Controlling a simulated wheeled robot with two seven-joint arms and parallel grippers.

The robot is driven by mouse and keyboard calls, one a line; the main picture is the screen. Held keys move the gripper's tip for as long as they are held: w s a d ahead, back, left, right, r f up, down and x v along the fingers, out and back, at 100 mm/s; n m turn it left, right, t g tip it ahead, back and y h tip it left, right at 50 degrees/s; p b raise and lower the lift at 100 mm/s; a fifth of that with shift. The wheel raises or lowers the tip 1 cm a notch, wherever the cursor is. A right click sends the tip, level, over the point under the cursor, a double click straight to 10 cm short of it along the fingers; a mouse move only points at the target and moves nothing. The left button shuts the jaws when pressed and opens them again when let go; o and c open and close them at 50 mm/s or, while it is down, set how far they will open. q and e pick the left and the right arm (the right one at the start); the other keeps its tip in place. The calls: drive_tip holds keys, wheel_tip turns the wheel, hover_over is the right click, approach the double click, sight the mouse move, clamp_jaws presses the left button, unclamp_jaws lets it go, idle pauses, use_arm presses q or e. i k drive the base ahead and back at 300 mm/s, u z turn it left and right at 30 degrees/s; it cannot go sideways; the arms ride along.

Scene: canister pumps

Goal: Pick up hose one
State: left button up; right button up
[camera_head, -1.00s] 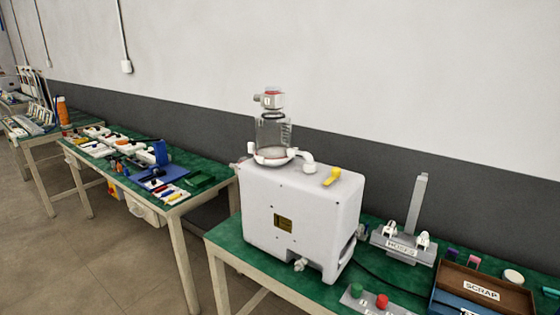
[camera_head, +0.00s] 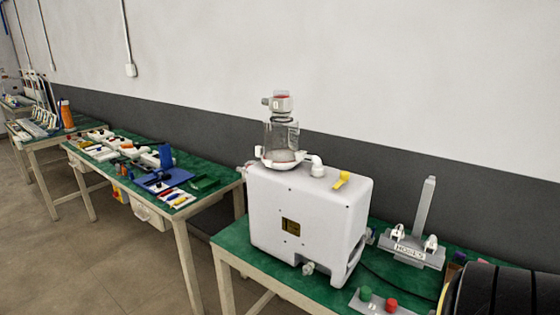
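A grey stand labelled HOSES (camera_head: 413,262) is on the green table to the right of the white pump unit. It has a tall grey upright and two white-and-metal fittings, a left one (camera_head: 398,231) and a right one (camera_head: 431,243). Which of them belongs to hose one I cannot tell, and no full hose length shows clearly. Neither of my grippers is in view. A dark ribbed arm part fills the bottom right corner and hides that end of the table.
The white pump unit (camera_head: 305,215) with a clear canister (camera_head: 281,138) and yellow lever (camera_head: 342,179) stands left of the hose stand. A plate with a green button (camera_head: 366,293) and red button (camera_head: 391,305) is in front. A cluttered bench (camera_head: 208,196) is farther left.

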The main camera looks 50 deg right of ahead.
sight(317, 169)
drive_tip(key=i, duration=0.85)
drive_tip(key=z, duration=1.75)
